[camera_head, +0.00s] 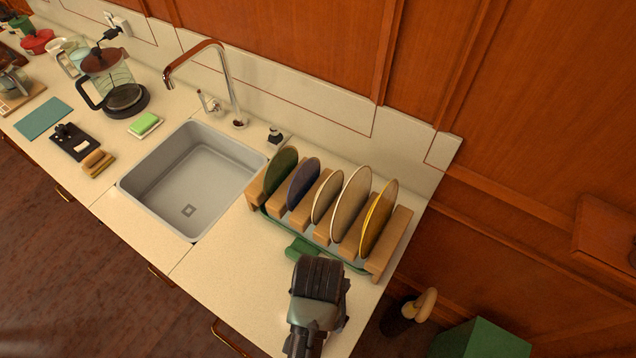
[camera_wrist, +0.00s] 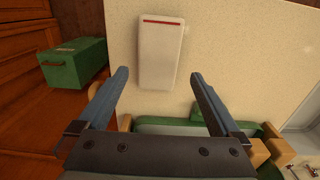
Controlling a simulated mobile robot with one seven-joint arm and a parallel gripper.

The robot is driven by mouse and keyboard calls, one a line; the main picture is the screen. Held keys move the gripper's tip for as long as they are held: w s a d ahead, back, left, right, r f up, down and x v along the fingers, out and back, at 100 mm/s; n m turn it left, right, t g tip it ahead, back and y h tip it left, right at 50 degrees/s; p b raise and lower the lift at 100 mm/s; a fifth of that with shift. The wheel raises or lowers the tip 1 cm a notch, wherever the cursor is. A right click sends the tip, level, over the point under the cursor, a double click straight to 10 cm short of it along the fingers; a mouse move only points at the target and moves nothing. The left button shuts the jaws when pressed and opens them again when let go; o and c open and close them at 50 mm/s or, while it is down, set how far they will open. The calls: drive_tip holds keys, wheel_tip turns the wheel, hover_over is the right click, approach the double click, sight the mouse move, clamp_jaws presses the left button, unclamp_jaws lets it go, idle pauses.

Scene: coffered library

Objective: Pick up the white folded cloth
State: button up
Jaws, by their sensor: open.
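The white folded cloth (camera_wrist: 161,58) lies flat on the cream counter in the wrist view. It is a narrow rectangle with a red stripe near its far end. My gripper (camera_wrist: 160,77) is open and empty, its two blue-grey fingers spread to either side of the cloth's near end in the picture. I cannot tell the height of the fingers above the counter. In the head view my gripper (camera_head: 318,278) is over the counter in front of the dish rack; its fingertips are hard to make out, and the cloth is not visible there.
A wooden dish rack (camera_head: 376,268) with several upright plates stands close to my gripper, on a green tray (camera_wrist: 160,121). A sink (camera_head: 140,187) with a tall tap (camera_head: 229,85) is left of it. A green box (camera_head: 480,341) is beyond the counter's end.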

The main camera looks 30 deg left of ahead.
drive_tip(key=f, duration=0.3)
drive_tip(key=f+p, duration=0.1)
drive_tip(key=shift+s+d+f, duration=0.1)
drive_tip(key=shift+s+f, duration=0.2)
drive_tip(key=shift+f, duration=0.5)
drive_tip(key=c, duration=1.1)
